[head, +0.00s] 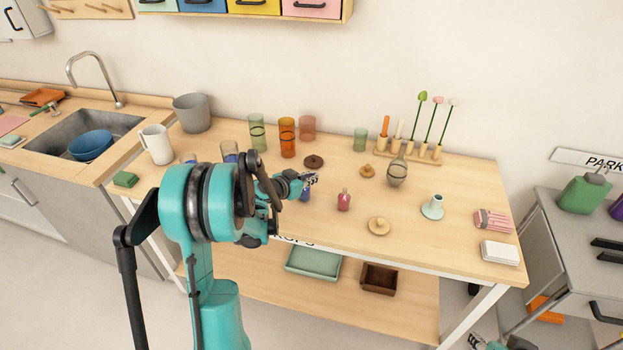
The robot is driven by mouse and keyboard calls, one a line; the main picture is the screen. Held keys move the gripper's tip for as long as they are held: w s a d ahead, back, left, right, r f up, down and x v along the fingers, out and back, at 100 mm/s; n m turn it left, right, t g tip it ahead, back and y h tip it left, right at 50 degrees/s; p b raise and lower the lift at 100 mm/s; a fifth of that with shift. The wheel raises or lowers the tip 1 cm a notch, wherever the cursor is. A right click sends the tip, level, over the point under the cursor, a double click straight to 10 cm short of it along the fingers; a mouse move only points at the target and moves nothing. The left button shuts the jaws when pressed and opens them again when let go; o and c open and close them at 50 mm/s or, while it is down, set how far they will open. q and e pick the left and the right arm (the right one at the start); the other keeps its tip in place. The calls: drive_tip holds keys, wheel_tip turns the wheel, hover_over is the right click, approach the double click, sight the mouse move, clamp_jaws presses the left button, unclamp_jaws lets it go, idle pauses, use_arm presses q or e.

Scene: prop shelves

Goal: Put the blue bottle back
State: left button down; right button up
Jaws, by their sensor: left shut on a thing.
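My left arm reaches over the wooden table from the left, and its gripper (311,180) is shut on the small blue bottle (305,195). Only a small blue part of the bottle shows below the fingers. I cannot tell whether its base touches the table. A small pink bottle (344,200) stands just to the right of it. Part of my right gripper (490,344) shows at the bottom edge, mostly cut off, so its jaws cannot be judged.
Coloured glasses, including an orange one (287,138), stand behind the gripper. A dark brown lid (314,161), pale wooden lid (379,226), grey-blue vase (432,208) and flower rack (408,155) are also on the table (465,245). Trays (313,262) lie on the lower shelf.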

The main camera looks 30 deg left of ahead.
use_arm(q)
drive_tip(key=shift+f, duration=0.2)
drive_tip(key=c, duration=1.6)
unclamp_jaws()
drive_tip(key=shift+r, duration=0.2)
drive_tip(key=p+v, duration=0.3)
drive_tip(key=v, duration=0.9)
drive_tip(key=s+d+r+g, duration=0.2)
drive_tip(key=s+d, duration=0.1)
drive_tip(key=d, duration=0.5)
drive_tip(key=s+d+r+g, duration=0.15)
drive_tip(key=s+d, duration=0.25)
drive_tip(key=d, duration=0.4)
drive_tip(key=s+d, duration=0.2)
drive_tip(key=s, duration=0.2)
drive_tip(key=s+d+n+g+y, duration=0.1)
drive_tip(key=s+d, duration=0.1)
drive_tip(key=s, duration=0.2)
drive_tip(key=s+d+g+y, duration=0.1)
drive_tip(key=s+d, duration=0.1)
drive_tip(key=s, duration=0.2)
drive_tip(key=shift+s+r+n+g, duration=0.15)
drive_tip(key=shift+s+n+g, duration=0.1)
drive_tip(key=shift+n, duration=0.15)
